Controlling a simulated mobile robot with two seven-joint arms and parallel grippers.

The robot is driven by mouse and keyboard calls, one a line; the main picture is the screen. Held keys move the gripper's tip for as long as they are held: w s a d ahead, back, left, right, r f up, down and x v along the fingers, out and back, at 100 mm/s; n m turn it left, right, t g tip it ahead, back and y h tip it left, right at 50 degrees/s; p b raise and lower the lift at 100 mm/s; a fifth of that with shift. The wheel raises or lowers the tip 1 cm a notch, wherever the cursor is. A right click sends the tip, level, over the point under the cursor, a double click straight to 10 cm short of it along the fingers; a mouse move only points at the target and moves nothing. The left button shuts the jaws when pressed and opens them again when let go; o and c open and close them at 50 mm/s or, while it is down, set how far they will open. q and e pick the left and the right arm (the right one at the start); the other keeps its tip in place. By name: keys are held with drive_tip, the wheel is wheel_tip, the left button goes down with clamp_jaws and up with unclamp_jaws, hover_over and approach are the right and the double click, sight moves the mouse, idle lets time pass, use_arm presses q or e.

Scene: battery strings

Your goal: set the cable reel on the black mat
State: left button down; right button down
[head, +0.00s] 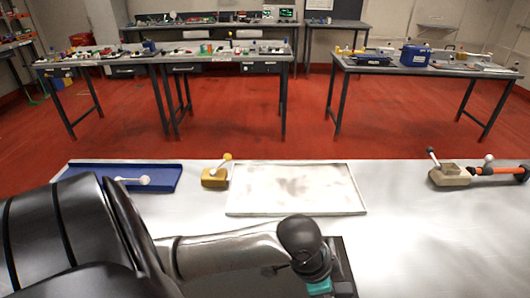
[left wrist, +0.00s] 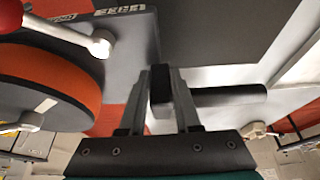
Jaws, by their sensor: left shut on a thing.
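My left gripper (left wrist: 160,85) is shut on a black bar (left wrist: 225,97), with a thicker black piece between its fingers. An orange-rimmed, dark round body (left wrist: 82,82), which looks like the cable reel, fills the left side of the left wrist view, cut off by the edge. I cannot tell whether the bar belongs to it. A dark flat surface (left wrist: 225,25), which looks like the black mat, lies beyond the fingers. In the head view a dark panel, likely the same mat (head: 345,262), shows beside my forearm. My wrist hides the fingers there. My right gripper is not in view.
A pale tray (head: 335,190) lies at the table's middle, with a yellow block with a lever (head: 214,178) and a blue tray (head: 90,175) to its left. A beige block (head: 450,176) and an orange bar (head: 495,171) sit right. The table between is clear.

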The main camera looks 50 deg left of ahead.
use_arm(q)
drive_tip(key=shift+w+a+r+m+g+h+p, duration=0.15)
drive_tip(key=shift+w+r+m+g+p, duration=0.1)
drive_tip(key=shift+m, duration=0.3)
drive_tip(key=shift+w+a+r+m+g+h+p, duration=0.1)
drive_tip(key=shift+w+r+m+g+h+p, duration=0.1)
drive_tip(key=shift+m, duration=0.35)
drive_tip(key=w+a+r+m+g+p, duration=0.2)
drive_tip(key=w+a+r+m+p, duration=0.1)
drive_tip(key=r+m, duration=0.3)
drive_tip(key=w+a+r+m+g+p, duration=0.3)
drive_tip(key=a+r+m+p, duration=0.1)
drive_tip(key=r+m, duration=0.3)
drive_tip(key=shift+w+a+m+g+p, duration=0.25)
drive_tip(key=shift+m+p, duration=0.45)
drive_tip(key=shift+m, duration=0.7)
drive_tip(key=shift+s, duration=0.1)
